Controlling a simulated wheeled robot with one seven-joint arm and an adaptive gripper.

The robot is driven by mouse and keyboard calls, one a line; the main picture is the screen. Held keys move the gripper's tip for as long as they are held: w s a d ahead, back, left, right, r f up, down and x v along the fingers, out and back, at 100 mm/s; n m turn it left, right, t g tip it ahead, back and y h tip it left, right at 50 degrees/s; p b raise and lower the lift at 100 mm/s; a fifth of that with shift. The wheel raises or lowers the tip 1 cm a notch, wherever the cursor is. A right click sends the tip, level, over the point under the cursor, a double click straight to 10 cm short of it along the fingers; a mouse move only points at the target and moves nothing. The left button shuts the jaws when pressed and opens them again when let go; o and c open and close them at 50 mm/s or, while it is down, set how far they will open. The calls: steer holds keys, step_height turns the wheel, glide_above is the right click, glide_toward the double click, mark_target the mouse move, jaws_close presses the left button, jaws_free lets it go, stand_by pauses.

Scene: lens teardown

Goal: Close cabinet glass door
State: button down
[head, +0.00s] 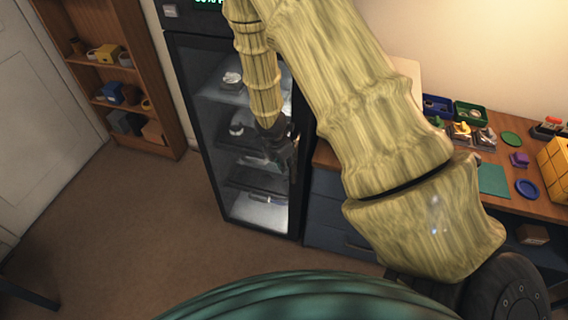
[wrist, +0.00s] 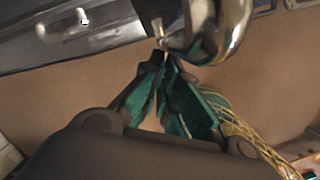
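The dark cabinet (head: 188,100) stands left of centre in the head view, with lit shelves behind its glass front (head: 222,175). I cannot tell whether the glass door is fully closed or slightly ajar. My gripper (head: 284,158) is in front of the cabinet's right side, partly hidden by shadow. In the wrist view, my gripper (wrist: 164,62) has teal fingers drawn close together at the tips, with nothing visible between them. A shiny metal curved piece, apparently a handle (wrist: 232,25), is just beyond and right of the tips; contact is unclear.
A wooden shelf (head: 130,65) stands left of the cabinet. A wooden desk (head: 545,205) with trays and small objects is at right, with blue drawers (head: 327,212) beside the cabinet. The brown floor (head: 130,220) in front is clear. My arm covers much of the centre.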

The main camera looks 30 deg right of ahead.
steer(key=shift+w+d+r, duration=0.15)
steer(key=shift+d+r, duration=0.05)
steer(key=shift+d, duration=0.15)
steer(key=s+a+r+b, duration=0.1)
steer(key=a+r+b, duration=0.1)
steer(key=a+r, duration=0.5)
steer(key=shift+r, duration=1.15)
steer(key=shift+s, duration=0.15)
steer(key=s+a+f+m+g+y+b, duration=0.1)
steer(key=s+a+f+m+y+b, duration=0.3)
steer(key=s+f, duration=0.7)
steer(key=s+a+f+m+h+b, duration=0.1)
steer(key=s+a+f+m, duration=0.1)
steer(key=s+f+m, duration=1.4)
steer(key=s+f, duration=0.2)
steer(key=s, duration=0.2)
steer(key=shift+f+t+b, duration=0.3)
steer(key=shift+f, duration=0.1)
